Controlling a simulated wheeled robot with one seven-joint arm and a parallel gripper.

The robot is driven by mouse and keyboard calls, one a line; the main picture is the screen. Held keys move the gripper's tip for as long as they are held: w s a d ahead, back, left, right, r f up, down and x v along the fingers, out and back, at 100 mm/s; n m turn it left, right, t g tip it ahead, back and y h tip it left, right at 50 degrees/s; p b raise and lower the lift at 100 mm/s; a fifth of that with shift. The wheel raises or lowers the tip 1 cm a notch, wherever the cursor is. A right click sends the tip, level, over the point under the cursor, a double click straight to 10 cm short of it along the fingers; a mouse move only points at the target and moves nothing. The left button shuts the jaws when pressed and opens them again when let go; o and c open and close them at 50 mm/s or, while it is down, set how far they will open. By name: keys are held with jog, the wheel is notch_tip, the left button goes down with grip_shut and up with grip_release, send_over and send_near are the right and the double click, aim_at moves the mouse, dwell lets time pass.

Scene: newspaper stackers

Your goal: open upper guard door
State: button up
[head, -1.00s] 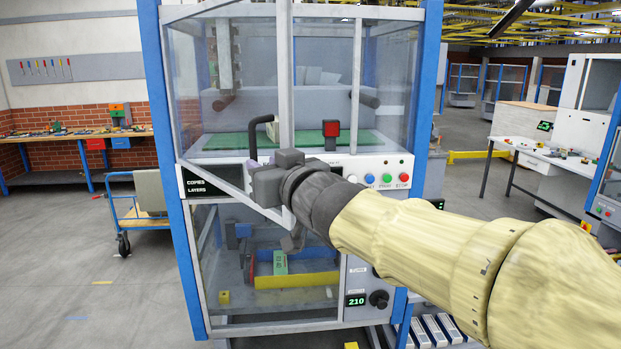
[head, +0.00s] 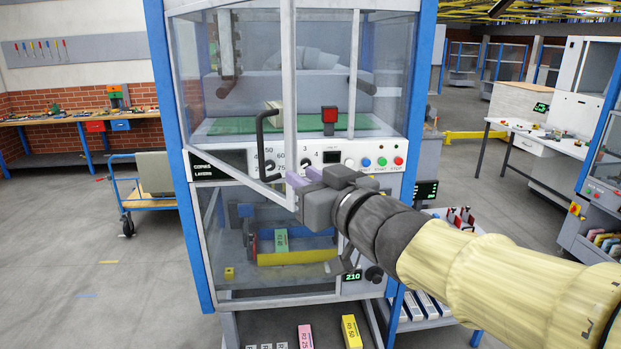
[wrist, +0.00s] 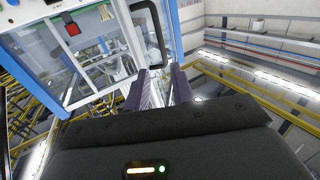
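The upper guard door (head: 244,189) is a clear panel in a grey frame on the upper half of the blue-posted machine. It stands ajar, with its free edge (head: 290,90) swung out toward me and its left side at the machine's left post. Its black bar handle (head: 262,140) is near the free edge and also shows in the wrist view (wrist: 151,32). My gripper (head: 300,177) is just right of and below the handle, near the door's lower free corner. In the wrist view its purple fingers (wrist: 160,70) are apart with nothing between them, and the handle lies beyond the fingertips.
The machine's control panel (head: 345,158) with knobs and coloured buttons is behind my gripper. A red button box (head: 330,115) stands above it. A lower clear enclosure (head: 275,240) is below. A cart (head: 155,180) stands left, with open floor in front of it.

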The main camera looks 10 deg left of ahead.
jog(key=d+f+h, duration=0.1)
jog(key=f, duration=0.1)
jog(key=w+d+f+m+h, duration=0.1)
jog(key=d+f, duration=0.1)
jog(key=f, duration=0.1)
jog(key=w+d+f+m+h+b, duration=0.1)
jog(key=f, duration=0.1)
jog(key=shift+w+d+f+h, duration=0.15)
jog(key=shift+f+h, duration=0.05)
jog(key=shift+h, duration=0.1)
grip_shut()
jog(key=d+f+m+g+h+b, duration=0.25)
jog(key=d+f+h, duration=0.4)
jog(key=f, duration=0.65)
jog(key=s+d+f+m+g, duration=0.1)
jog(key=s+d+f+g, duration=0.2)
jog(key=f, duration=0.3)
jog(key=s+d+f+m+g+h+b, duration=0.1)
jog(key=s+d+f+g, duration=0.2)
jog(key=s+f, duration=0.3)
jog(key=s+d+f+m+g, duration=0.1)
jog(key=s+d+f+g, duration=0.2)
jog(key=f, duration=0.5)
jog(key=shift+s+d, duration=0.6)
jog(key=shift+s, duration=0.5)
jog(key=shift+w, duration=0.15)
